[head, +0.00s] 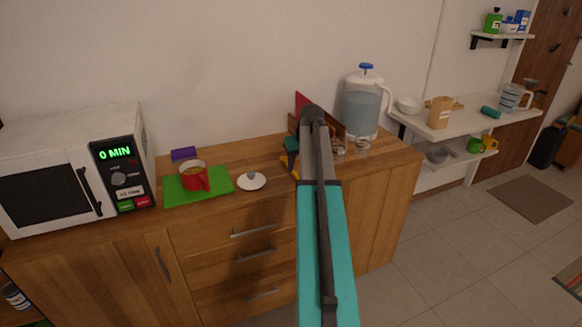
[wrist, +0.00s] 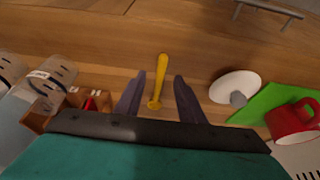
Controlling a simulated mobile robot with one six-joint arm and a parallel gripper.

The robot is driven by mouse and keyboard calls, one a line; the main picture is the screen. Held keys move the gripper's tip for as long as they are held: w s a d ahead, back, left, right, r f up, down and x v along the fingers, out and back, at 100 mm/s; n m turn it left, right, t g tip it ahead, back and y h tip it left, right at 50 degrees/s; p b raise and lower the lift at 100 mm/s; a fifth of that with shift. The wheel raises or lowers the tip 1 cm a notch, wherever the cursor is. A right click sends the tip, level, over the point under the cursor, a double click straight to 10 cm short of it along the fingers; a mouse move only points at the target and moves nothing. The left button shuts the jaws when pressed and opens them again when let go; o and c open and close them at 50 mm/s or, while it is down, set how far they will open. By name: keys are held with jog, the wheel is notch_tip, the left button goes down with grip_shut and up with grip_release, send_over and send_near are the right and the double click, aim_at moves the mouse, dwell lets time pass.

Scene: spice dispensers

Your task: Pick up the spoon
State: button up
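The yellow spoon (wrist: 160,82) lies on the wooden counter in the wrist view, its thin end near the counter's front edge. My gripper (wrist: 159,76) is open, with one dark finger on each side of the spoon and a gap to it on both sides. I cannot tell how high the fingers are above the counter. In the head view a bit of yellow, likely the spoon (head: 294,174), shows left of my arm.
A white lid with a grey knob (head: 251,181) lies left of my arm. A red mug (head: 194,177) stands on a green mat (head: 223,183), beside the microwave (head: 75,165). A wooden holder (wrist: 92,100), glass jars (head: 361,148) and a water dispenser (head: 362,105) stand on the right.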

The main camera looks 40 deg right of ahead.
aim_at(295, 173)
jog(key=shift+x, duration=2.1)
jog(key=shift+w+r, duration=0.1)
grip_shut()
